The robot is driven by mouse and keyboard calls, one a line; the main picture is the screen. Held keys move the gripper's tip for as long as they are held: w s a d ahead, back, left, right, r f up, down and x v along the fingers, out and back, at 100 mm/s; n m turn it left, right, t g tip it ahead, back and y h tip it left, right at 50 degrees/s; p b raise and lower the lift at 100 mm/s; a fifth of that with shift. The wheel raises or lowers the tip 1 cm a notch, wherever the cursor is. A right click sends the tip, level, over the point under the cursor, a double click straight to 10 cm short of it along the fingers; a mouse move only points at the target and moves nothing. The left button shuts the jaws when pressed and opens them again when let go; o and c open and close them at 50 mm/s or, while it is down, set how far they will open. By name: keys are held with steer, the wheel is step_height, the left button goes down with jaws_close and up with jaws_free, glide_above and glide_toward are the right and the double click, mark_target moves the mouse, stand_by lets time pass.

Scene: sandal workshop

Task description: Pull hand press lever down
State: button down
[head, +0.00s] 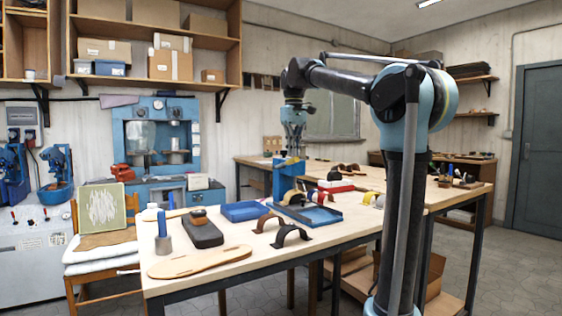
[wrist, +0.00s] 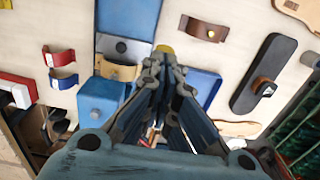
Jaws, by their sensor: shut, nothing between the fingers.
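The blue hand press (head: 287,178) stands on the workbench, below my gripper (head: 292,152) in the head view. In the wrist view, blue parts of the press (wrist: 98,100) show left of my gripper (wrist: 160,62). The fingers are shut and hold nothing. A small yellow knob (wrist: 165,49) shows just beyond the fingertips; it may be the lever's end, and I cannot tell whether the fingers touch it. The rest of the lever cannot be made out.
A blue tray (head: 245,211), a dark sole (head: 203,231), curved straps (head: 291,235) and a tan sole (head: 200,262) lie on the workbench (head: 330,241). Red and white pieces (head: 336,186) lie right of the press. A chair (head: 103,243) stands at the left.

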steer(key=shift+f, duration=0.2)
steer(key=shift+s+d+f, duration=0.1)
steer(key=shift+s+f, duration=0.05)
steer(key=shift+f, duration=1)
step_height(320, 180, up, 10)
steer(key=w+a, duration=0.1)
steer(key=w, duration=0.1)
steer(key=shift+w+a, duration=0.3)
steer(key=shift+a, duration=0.1)
stand_by(0.4)
